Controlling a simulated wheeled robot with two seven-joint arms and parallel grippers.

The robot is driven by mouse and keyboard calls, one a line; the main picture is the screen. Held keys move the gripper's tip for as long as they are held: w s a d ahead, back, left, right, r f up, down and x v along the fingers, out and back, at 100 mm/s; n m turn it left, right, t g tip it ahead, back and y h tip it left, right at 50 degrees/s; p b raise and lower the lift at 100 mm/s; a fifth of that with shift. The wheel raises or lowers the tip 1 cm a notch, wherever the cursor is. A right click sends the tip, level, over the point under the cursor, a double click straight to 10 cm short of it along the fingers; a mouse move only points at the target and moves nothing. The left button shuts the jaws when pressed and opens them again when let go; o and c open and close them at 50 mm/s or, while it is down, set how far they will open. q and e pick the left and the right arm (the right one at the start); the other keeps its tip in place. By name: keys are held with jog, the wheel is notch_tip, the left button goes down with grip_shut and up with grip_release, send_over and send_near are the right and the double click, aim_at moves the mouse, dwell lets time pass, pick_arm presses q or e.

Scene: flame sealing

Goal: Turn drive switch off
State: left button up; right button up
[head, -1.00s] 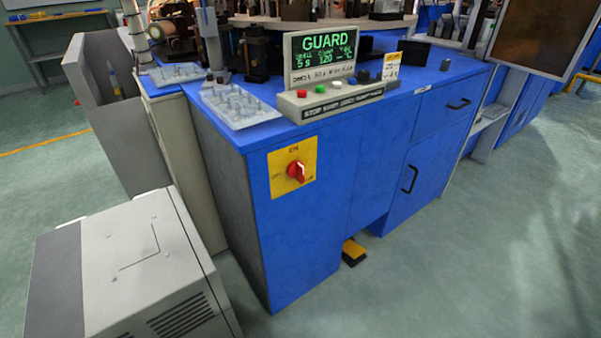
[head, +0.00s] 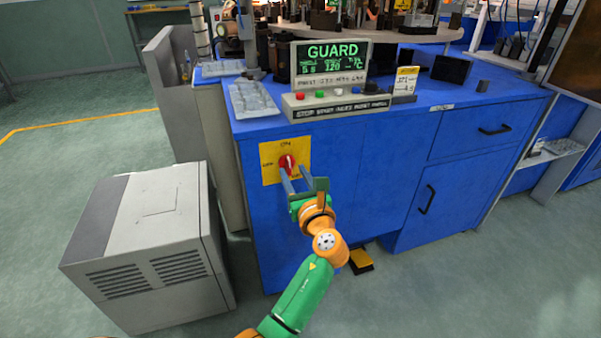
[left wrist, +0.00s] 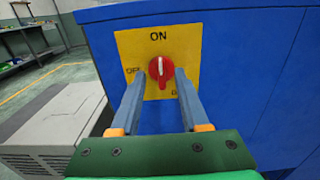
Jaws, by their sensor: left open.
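The drive switch is a red rotary knob (head: 287,163) on a yellow plate (head: 270,150) on the front of the blue cabinet. In the left wrist view, the knob (left wrist: 160,68) has a white mark and a grip bar standing nearly upright. The plate (left wrist: 190,42) reads ON at the top and OFF at the left; the lower right label is partly hidden by a finger. My left gripper (head: 285,175) is open at the switch. In the left wrist view its fingertips (left wrist: 159,73) lie on either side of the knob, with gaps visible. My right gripper is not in view.
The blue cabinet (head: 380,150) carries a GUARD display (head: 332,62) with coloured buttons below it and a clear tray (head: 253,99). A grey box unit (head: 150,235) stands on the floor at left. A yellow-and-black pedal (head: 361,261) lies under the cabinet. Floor at right is clear.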

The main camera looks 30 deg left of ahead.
aim_at(288, 165)
pick_arm(q)
jog(key=shift+x, duration=0.85)
jog(key=shift+w+a, duration=0.35)
grip_shut()
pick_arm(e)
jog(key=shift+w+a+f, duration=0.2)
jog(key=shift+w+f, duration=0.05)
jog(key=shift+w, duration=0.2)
